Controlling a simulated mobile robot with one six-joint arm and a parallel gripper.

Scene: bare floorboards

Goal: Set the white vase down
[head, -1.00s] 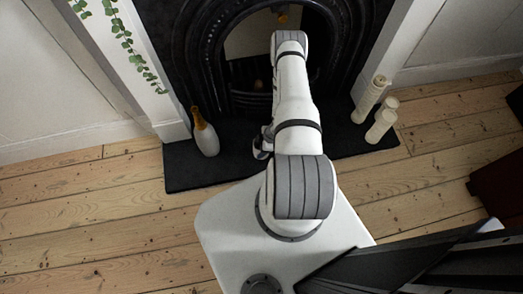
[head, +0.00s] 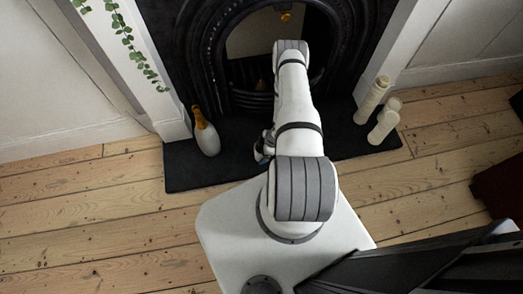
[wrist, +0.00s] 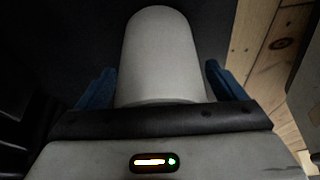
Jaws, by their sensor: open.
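The white vase (wrist: 162,55) is a smooth, pale, rounded cylinder in the wrist view. It lies between the two blue fingers of my gripper (wrist: 160,80), with dark hearth surface behind it. My gripper is open, with a finger on each side of the vase, and a narrow gap shows at the right finger. The near end of the vase is hidden by the gripper body. In the head view my gripper (head: 262,147) is mostly hidden by my arm, low over the dark hearth (head: 190,172), and I cannot make out the vase there.
A white bottle-shaped vase with a golden neck (head: 207,139) stands left on the hearth. The black fireplace (head: 205,60) is behind. Bare floorboards (head: 90,220) are clear at left.

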